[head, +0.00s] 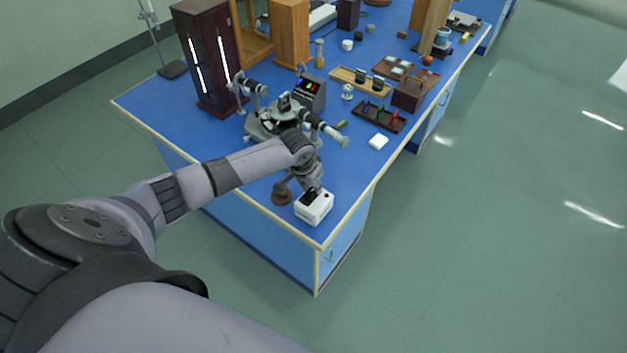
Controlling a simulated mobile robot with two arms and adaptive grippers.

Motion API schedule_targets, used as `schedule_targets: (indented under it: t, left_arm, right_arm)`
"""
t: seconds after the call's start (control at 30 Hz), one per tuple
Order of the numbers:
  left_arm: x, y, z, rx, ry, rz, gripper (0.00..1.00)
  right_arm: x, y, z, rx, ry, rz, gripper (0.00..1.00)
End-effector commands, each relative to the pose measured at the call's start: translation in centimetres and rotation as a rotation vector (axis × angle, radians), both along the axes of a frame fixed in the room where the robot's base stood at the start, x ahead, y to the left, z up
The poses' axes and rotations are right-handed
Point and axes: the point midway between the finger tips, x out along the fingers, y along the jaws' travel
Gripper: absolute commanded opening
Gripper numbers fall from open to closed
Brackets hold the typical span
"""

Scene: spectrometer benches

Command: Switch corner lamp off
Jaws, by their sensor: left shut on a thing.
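My left gripper (313,190) points down onto a small white box (316,212) at the near corner of the blue bench (345,180). Its fingers are shut at the dark top of the box, and they hide what they grip there. A small brown round-based piece (281,198) stands just left of the box, partly behind my gripper. I cannot tell for certain which piece is the corner lamp, nor whether it is lit. My right gripper is not in view.
A grey spectrometer (272,122) stands close behind my left forearm, with a dark control box (310,92) showing coloured lights. Floor right of the bench is clear.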

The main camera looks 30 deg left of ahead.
Motion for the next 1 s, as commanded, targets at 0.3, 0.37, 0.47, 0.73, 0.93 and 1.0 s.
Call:
schedule_targets:
  t: [0.3, 0.37, 0.47, 0.73, 0.93, 1.0]
  left_arm:
    - [0.1, 0.0, 0.0, 0.0, -0.004, 0.0, 0.25]
    - [0.1, 0.0, 0.0, 0.0, -0.004, 0.0, 0.29]
    - [0.1, 0.0, 0.0, 0.0, -0.003, 0.0, 0.35]
    - [0.1, 0.0, 0.0, 0.0, -0.002, 0.0, 0.42]
    - [0.0, 0.0, 0.4, 0.0, -0.003, 0.0, 0.42]
    - [-0.2, 0.1, 1.0, 0.0, -0.003, 0.0, 0.42]
  right_arm:
    - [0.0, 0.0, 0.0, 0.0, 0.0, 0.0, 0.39]
    - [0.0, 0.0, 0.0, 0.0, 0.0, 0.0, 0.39]
    - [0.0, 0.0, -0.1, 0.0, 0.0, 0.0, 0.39]
    - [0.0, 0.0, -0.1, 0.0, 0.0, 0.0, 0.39]
    - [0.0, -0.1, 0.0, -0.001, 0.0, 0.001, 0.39]
    - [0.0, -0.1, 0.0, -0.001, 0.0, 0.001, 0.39]
